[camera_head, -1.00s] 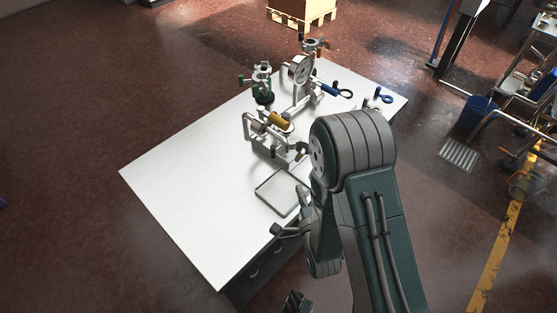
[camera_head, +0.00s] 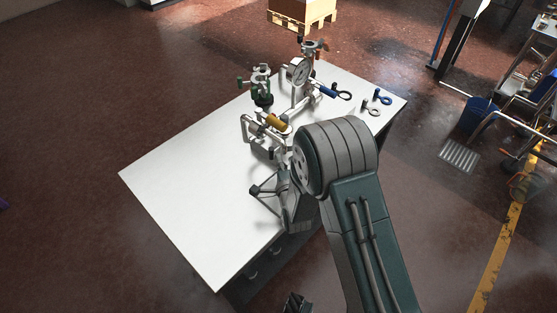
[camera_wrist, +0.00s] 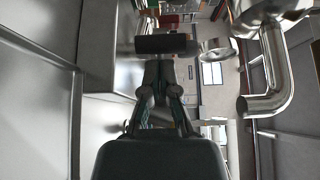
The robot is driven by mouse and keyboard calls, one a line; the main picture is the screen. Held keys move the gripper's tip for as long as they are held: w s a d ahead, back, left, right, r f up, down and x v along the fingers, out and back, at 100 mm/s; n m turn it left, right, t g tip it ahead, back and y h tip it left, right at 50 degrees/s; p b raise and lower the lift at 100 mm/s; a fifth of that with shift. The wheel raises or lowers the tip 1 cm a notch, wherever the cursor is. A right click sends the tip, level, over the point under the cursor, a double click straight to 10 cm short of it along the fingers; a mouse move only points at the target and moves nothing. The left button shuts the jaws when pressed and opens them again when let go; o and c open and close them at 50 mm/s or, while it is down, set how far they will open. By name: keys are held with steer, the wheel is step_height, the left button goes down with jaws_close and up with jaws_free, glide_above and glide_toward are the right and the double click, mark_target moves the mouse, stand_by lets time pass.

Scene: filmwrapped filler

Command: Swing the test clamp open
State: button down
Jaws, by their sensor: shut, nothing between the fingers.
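Silver pipework (camera_head: 249,128) stands on the white workbench in the head view, with a yellow grip (camera_head: 277,122) and a round dial gauge (camera_head: 302,70). I cannot tell for sure which part is the test clamp. A green-trimmed ring-topped fitting (camera_head: 262,80) stands to its left. My gripper (camera_head: 256,190) is over the bench, in front of the pipework; its tips are small there and my arm hides part of the fixture. In the wrist view, my gripper's fingers (camera_wrist: 158,68) are together and empty. Just beyond them is a black cylindrical bar (camera_wrist: 160,44), contact unclear. A chrome elbow pipe (camera_wrist: 270,100) is at right.
The left part of the white bench (camera_head: 185,175) is clear. A blue-handled tool (camera_head: 328,91) is beside the gauge. A blue ring-ended piece (camera_head: 383,97) and a grey one (camera_head: 371,110) lie at the right edge. A blue bin (camera_head: 481,110) stands off the bench.

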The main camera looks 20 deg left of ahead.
steer(key=shift+s+a, duration=0.1)
steer(key=shift+a, duration=0.1)
steer(key=shift+s+a+m+h, duration=0.1)
steer(key=shift+a+m+h, duration=0.05)
steer(key=shift+m+h, duration=0.2)
steer(key=shift+s+a+m+t+h, duration=0.15)
steer(key=shift+a+m+t+h, duration=0.2)
steer(key=shift+t+h, duration=0.25)
steer(key=shift+s+a+m+t+h, duration=0.25)
steer(key=shift+a+m+t+h, duration=0.4)
steer(key=shift+h, duration=0.5)
steer(key=shift+a, duration=1.15)
steer(key=shift+s+f, duration=0.1)
steer(key=shift+f, duration=0.05)
